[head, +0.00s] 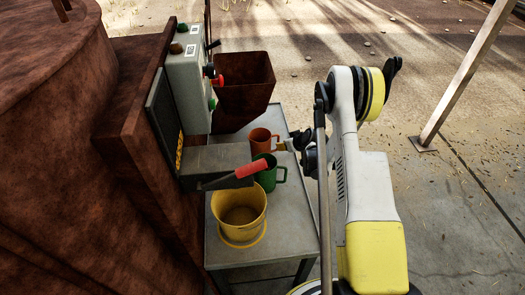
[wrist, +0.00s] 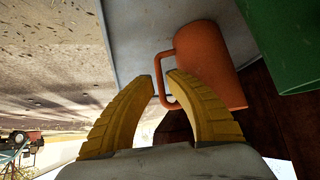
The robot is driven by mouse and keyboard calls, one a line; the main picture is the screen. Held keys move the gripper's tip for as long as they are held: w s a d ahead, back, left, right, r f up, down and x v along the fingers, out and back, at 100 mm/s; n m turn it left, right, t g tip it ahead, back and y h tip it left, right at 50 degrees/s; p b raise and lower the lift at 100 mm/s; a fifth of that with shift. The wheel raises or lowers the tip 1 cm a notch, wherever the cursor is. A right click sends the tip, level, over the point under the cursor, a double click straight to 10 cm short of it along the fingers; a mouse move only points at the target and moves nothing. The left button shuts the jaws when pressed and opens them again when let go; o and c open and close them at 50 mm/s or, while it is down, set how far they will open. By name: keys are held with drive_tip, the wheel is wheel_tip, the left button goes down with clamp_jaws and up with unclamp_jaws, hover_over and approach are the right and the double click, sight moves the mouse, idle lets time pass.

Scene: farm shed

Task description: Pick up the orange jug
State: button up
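The orange jug (head: 260,141) stands upright on the grey table, behind the green mug (head: 268,172). Its handle points right, towards my gripper (head: 286,145). In the wrist view, my gripper's two yellow fingers (wrist: 161,84) curve in close together, one on each side of the handle's outer bar. The bar of the orange jug (wrist: 212,62) fills the narrow gap between the tips, so the gripper looks shut on the handle. The jug's body is to the right of the fingers. No lift off the table shows.
The green mug (wrist: 284,45) is close beside the jug. A yellow bucket (head: 239,212) stands at the front of the grey table (head: 292,215). A red-handled tool (head: 247,170) juts over the table from the left. A rusty hopper (head: 243,88) and grey control box (head: 190,80) stand behind.

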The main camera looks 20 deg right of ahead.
drive_tip(key=b+x, duration=0.3)
drive_tip(key=x, duration=0.3)
drive_tip(key=shift+w+d, duration=0.1)
clamp_jaws()
